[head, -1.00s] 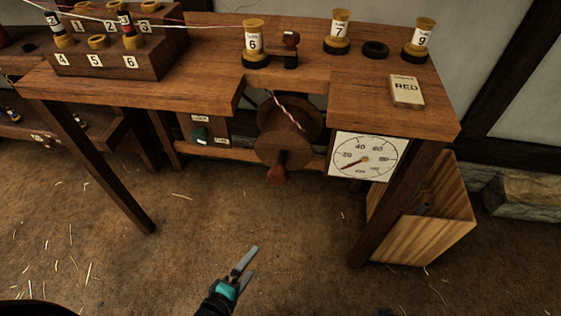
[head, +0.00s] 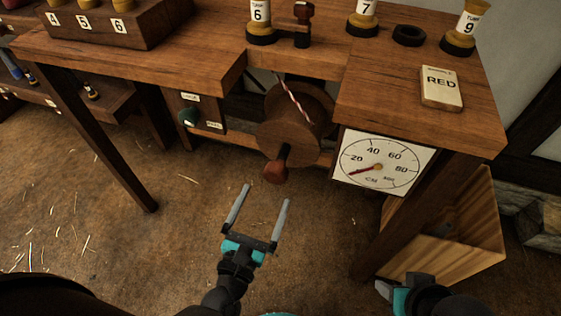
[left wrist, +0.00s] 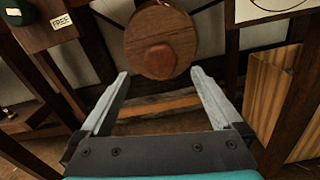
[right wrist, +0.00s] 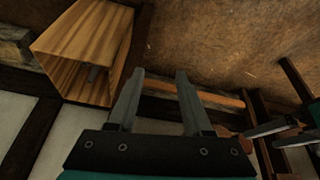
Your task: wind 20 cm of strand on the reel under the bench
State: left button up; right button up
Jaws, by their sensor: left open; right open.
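The wooden reel (head: 294,122) hangs under the bench (head: 200,65), with a red-and-white strand (head: 293,98) running down onto it. Its crank knob (head: 277,171) sticks out toward me at the lower front; the knob also shows in the left wrist view (left wrist: 160,58), ahead of and above the fingers.
A green knob (head: 189,116) on a panel is left of the reel. An open wooden box (head: 440,255) stands by the right bench leg. Bobbins, a black ring (head: 409,36) and a RED card (head: 441,88) sit on the bench top. The floor at left is clear but for straw.

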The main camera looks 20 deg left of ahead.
aim_at(280, 162)
pick_arm(q)
jog(key=w, duration=0.4)
jog(key=shift+w+d+b, duration=0.1)
jog(key=shift+b, duration=0.2)
jog(key=w+b, duration=0.1)
jog(key=w, duration=0.4)
jog(key=shift+w+d, duration=0.1)
jog(key=shift+w, duration=1.1)
pick_arm(e)
jog(key=shift+w+a+t+y, duration=0.6)
jog(key=shift+w+a+t, duration=0.8)
jog(key=shift+w+a, duration=0.2)
pick_arm(q)
jog(key=c, duration=1.4)
jog(key=shift+o, duration=0.2)
pick_arm(e)
jog(key=shift+s, duration=0.1)
